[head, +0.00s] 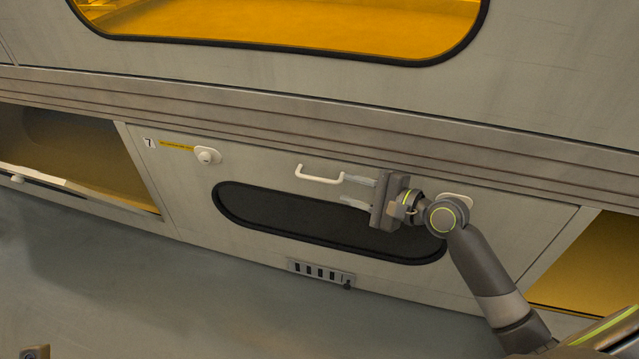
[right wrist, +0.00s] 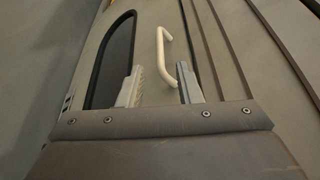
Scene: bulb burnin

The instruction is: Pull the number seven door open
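In the right wrist view the handle (right wrist: 162,62) stands ahead, between the lines of the two open fingers (right wrist: 160,85); I see no contact.
A round white knob (head: 207,156) with a yellow strip is on the door's upper left. A slotted panel (head: 321,273) is below the window. Open amber-lit bays lie left (head: 75,150) and right (head: 600,265). The floor (head: 150,290) in front is clear.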

